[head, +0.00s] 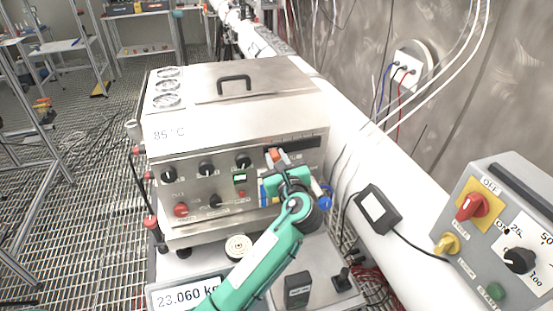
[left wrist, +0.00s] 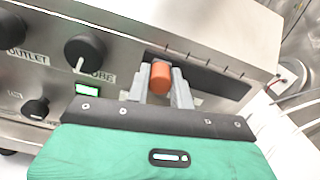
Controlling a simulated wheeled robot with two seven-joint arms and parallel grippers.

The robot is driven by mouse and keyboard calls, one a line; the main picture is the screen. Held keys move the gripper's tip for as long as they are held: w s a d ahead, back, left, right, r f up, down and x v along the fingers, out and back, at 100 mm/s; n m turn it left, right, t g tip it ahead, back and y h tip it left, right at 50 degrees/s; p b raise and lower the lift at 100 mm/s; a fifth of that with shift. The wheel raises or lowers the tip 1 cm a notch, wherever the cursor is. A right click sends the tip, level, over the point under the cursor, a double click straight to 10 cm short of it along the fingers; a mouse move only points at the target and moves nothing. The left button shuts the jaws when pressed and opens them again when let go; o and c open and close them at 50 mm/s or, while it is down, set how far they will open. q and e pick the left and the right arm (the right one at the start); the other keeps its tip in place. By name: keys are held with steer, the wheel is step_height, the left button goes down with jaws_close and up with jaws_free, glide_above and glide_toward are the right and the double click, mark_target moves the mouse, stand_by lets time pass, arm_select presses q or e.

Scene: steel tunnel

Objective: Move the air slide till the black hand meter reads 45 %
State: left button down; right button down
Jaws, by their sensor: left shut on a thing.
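The air slide's orange knob (head: 272,154) sits at the left end of a dark slot on the front of the steel box. It also shows in the left wrist view (left wrist: 161,75). My left gripper (head: 279,158) is shut on this knob, with one grey finger on each side of it in the left wrist view (left wrist: 162,88). The black hand meter (head: 378,209), with a pale screen and a cable, lies on the white pipe right of the box. I cannot read its screen. My right gripper is not in view.
The steel box (head: 235,108) carries several black knobs, a red knob (head: 181,210) and a small green display (head: 240,178). A scale display (head: 185,295) reads 23.060 kg. A grey control box (head: 505,235) stands at the right. The slot (left wrist: 215,80) is clear right of the knob.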

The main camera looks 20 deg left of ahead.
mark_target(286, 148)
arm_select(q)
steer(key=w+d, duration=0.1)
steer(key=d, duration=0.1)
steer(key=shift+w+d, duration=0.35)
steer(key=shift+w, duration=0.05)
steer(key=shift+w+d, duration=0.25)
steer(key=shift+d, duration=0.1)
steer(key=shift+a, duration=0.1)
steer(key=c, duration=1.2)
jaws_free()
steer(key=shift+r, duration=0.1)
steer(key=shift+s+p, duration=0.1)
steer(key=shift+p, duration=0.2)
